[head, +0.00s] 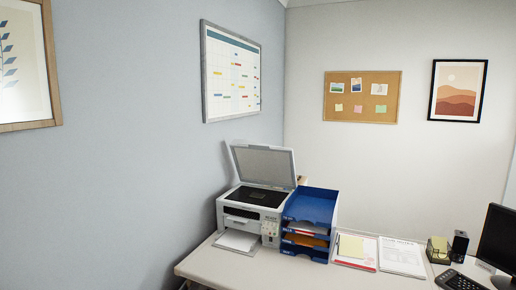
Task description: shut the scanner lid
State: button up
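A white printer-scanner (250,210) stands on the desk by the left wall. Its scanner lid (263,166) is raised and leans back, showing its grey underside. The dark scanner bed (258,196) below it is bare apart from faint marks that I cannot make out. A sheet of paper (237,240) lies in the output tray at the front. My gripper is not in view.
A blue stack of letter trays (312,206) stands close to the scanner's right side, with papers in it. Walls close in behind and left.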

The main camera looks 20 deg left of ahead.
aim_at(256, 162)
jog(key=i+j+u, duration=0.15)
jog(key=i, duration=0.25)
jog(key=i+j+u, duration=0.1)
jog(key=i+j, duration=0.15)
jog(key=i, duration=0.15)
